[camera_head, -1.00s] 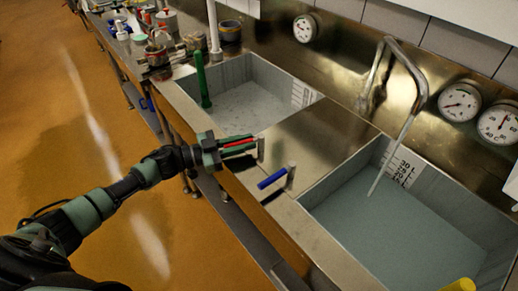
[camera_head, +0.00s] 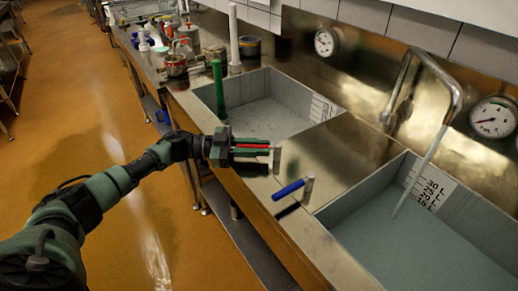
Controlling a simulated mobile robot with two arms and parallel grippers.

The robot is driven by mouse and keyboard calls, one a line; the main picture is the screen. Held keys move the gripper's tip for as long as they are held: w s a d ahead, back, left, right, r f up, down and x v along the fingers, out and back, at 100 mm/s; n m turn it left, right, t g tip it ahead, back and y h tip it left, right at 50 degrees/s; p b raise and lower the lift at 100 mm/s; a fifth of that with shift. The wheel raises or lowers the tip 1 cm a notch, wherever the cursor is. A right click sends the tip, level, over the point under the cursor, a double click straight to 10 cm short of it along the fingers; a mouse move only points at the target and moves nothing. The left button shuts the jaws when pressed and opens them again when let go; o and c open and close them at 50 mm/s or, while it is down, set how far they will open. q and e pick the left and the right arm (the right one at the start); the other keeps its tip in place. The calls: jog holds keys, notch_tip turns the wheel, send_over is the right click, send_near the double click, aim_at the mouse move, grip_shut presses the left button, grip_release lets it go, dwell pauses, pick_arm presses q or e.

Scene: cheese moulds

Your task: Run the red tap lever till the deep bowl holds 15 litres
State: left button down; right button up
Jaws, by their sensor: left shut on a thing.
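My left gripper (camera_head: 257,149) is shut on the red tap lever (camera_head: 251,146) at the front edge of the steel counter. The lever shows as a red strip between the green fingers, beside a short metal post. The right-hand bowl (camera_head: 345,213) holds grey-blue water (camera_head: 415,250). A thin stream (camera_head: 418,177) runs into it from the curved spout (camera_head: 452,85). Its scale (camera_head: 428,188) shows 30, 25 and 20, and the lowest number looks like 15, close above the water. My right gripper is not in view.
A blue lever (camera_head: 289,189) sits right of the red one. The left-hand bowl (camera_head: 295,85) has a green upright pipe (camera_head: 218,90); I cannot tell whether it holds water. Dial gauges (camera_head: 494,117) line the back wall. Jars and pots (camera_head: 176,62) crowd the counter's far end.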

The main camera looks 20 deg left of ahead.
pick_arm(q)
jog(key=c, duration=1.4)
grip_release()
jog(key=shift+o, duration=0.2)
jog(key=shift+b+v, duration=0.9)
jog(key=shift+v, duration=3)
